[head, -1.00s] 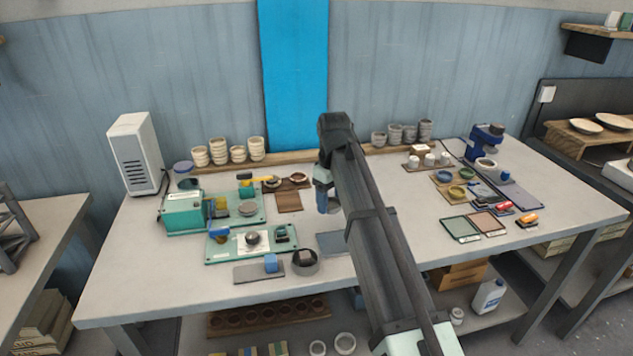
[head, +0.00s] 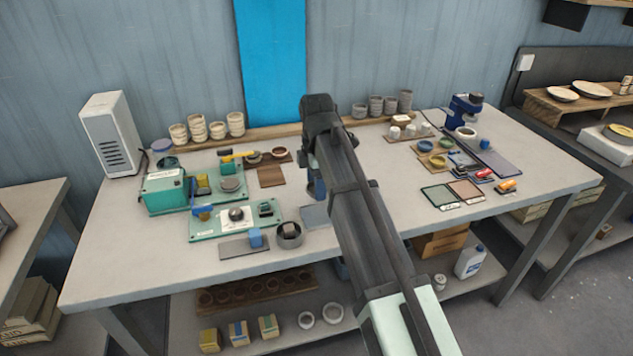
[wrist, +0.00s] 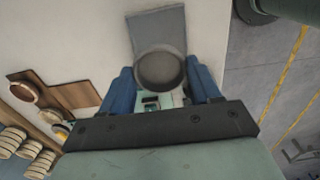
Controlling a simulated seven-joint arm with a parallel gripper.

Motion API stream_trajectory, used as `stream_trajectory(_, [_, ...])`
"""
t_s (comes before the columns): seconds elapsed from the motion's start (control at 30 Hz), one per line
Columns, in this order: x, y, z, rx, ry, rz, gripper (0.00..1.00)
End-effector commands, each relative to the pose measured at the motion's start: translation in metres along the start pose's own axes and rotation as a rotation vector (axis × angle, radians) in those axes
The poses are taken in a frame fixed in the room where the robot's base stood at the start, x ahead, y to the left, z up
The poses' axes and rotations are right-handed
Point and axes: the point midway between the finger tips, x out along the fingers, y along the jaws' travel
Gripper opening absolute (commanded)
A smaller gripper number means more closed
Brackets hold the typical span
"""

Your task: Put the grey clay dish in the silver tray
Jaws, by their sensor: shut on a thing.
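My gripper (head: 316,190) hangs over the middle of the table in the head view. In the wrist view its two blue fingers (wrist: 162,85) are shut on the dark grey round clay dish (wrist: 160,72). The arm and fingers hide the dish in the head view. A flat grey rectangle, seemingly the silver tray (wrist: 158,25), lies beyond the dish in the wrist view, and the dish overlaps its near end. The tray also shows in the head view (head: 313,215), partly covered by my arm. I cannot tell the height of the dish above it.
A grey bowl with a small block (head: 290,236) and a grey pad with a blue cube (head: 243,247) sit at front left. Teal boards with equipment (head: 236,220) stand left. A wooden board (head: 272,176) lies behind. Tiles and tools (head: 452,194) occupy the right.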

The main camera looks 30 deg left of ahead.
Motion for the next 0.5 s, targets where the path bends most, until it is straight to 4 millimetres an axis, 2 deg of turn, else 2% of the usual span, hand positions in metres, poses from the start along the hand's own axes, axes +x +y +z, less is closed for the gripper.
stream_trajectory(0.27, [0.013,-0.001,0.000,0.000,0.000,-0.001,0.27])
stream_trajectory(0.5, [0.035,-0.001,0.000,0.001,0.000,-0.001,0.27])
